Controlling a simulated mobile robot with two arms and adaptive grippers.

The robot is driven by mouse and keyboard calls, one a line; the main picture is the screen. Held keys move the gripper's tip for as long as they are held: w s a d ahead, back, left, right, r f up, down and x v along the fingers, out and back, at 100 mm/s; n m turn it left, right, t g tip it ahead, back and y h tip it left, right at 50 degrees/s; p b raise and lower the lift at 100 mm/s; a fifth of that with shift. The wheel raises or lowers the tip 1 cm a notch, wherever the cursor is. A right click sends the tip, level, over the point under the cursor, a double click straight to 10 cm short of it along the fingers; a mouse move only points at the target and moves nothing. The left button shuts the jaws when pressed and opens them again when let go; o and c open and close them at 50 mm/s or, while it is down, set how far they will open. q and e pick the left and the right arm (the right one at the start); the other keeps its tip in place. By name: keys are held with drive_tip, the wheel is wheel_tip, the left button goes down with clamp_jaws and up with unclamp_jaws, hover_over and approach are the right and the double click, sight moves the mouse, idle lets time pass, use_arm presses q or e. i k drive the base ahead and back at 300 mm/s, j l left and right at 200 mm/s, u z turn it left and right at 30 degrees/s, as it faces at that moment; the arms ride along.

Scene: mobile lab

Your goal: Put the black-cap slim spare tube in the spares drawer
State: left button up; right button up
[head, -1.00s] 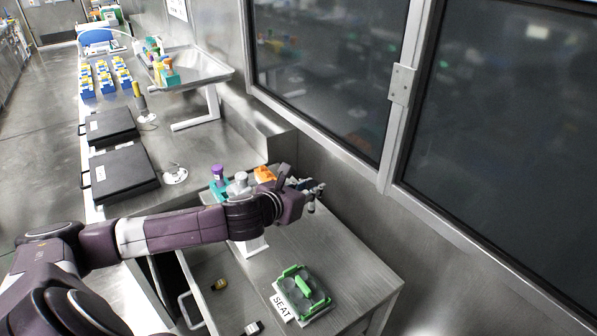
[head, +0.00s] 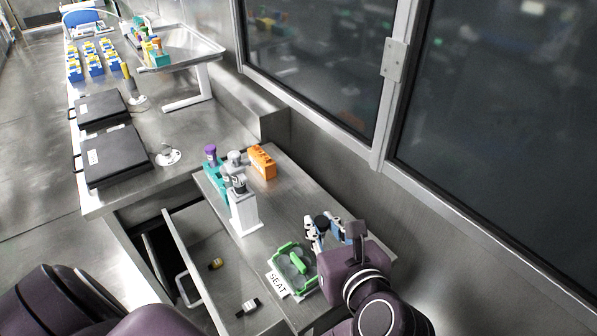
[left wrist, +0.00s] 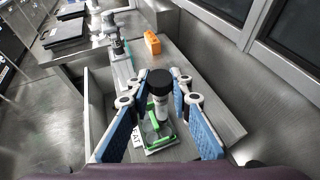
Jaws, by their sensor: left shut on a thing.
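My left gripper (head: 325,232) is at the right of the counter, just above and beside the green-framed holder (head: 283,249). It is shut on a tube with a black cap (left wrist: 159,80) and a pale body (left wrist: 161,106), which stands upright between the fingers in the left wrist view. In the head view the fingers partly hide the tube. The drawer (head: 186,238) stands open left of the counter top. A yellow-capped vial (head: 216,264) and a black-and-white vial (head: 248,307) lie inside it. My right gripper is not in view.
A white stand (head: 246,213) with grey-topped items, a teal rack (head: 217,180) with a purple cap and an orange block (head: 262,161) stand on the counter's far side. A "SEAT" label (head: 278,284) lies by the holder. A window wall borders the right.

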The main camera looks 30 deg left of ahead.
sight(223, 270)
drive_tip(key=j+z, duration=0.1)
drive_tip(key=j, duration=0.3)
drive_tip(key=k+j+z, duration=0.1)
drive_tip(key=j, duration=0.3)
drive_tip(key=k+j, duration=0.15)
drive_tip(key=j, duration=0.25)
drive_tip(key=j+z, duration=0.15)
drive_tip(key=j, duration=0.25)
drive_tip(key=k+j+z, duration=0.1)
drive_tip(key=j, duration=0.25)
drive_tip(key=k, duration=0.05)
